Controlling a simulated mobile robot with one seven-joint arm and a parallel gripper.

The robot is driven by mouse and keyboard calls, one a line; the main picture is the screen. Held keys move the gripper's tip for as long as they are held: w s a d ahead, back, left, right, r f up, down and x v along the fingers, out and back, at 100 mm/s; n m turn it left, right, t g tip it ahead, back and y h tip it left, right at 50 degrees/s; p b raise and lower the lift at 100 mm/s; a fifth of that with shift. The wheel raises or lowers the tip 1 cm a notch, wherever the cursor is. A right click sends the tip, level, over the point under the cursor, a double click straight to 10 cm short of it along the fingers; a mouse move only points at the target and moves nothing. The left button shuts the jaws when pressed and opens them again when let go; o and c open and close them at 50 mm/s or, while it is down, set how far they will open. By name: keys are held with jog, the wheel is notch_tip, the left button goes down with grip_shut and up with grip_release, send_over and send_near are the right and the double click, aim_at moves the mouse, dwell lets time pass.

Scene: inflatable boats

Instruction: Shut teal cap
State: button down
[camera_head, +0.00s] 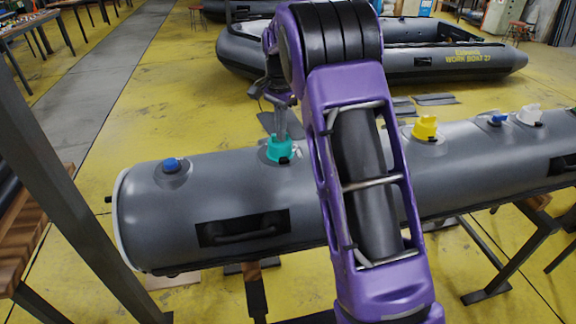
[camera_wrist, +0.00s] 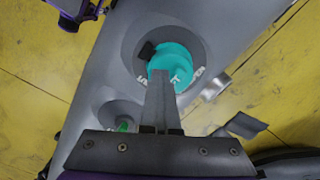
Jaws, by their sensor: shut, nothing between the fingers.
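The teal cap (camera_head: 279,150) sits on a round dark valve patch on top of the grey inflatable tube (camera_head: 235,187), left of my arm. In the wrist view the teal cap (camera_wrist: 180,58) is large, with a black tab at its left edge and white lettering around its base. My gripper (camera_head: 282,133) points down at the cap from above. In the wrist view my gripper (camera_wrist: 160,78) has its fingers together, with the tips overlapping the cap's near edge. Nothing is held. I cannot tell whether the tips touch the cap.
The tube also carries a blue cap (camera_head: 171,165) at left, and a yellow cap (camera_head: 425,127), a smaller blue cap (camera_head: 497,118) and a white cap (camera_head: 530,114) at right. A black handle (camera_head: 243,228) is on its side. Another boat (camera_head: 400,65) lies behind on the yellow floor.

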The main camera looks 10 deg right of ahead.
jog(key=shift+w+f, duration=0.1)
jog(key=shift+w, duration=0.45)
jog(key=r, duration=0.5)
jog(key=shift+w, duration=0.4)
jog(key=shift+r, duration=0.55)
jog(key=shift+s+r, duration=0.1)
jog(key=shift+r, duration=0.1)
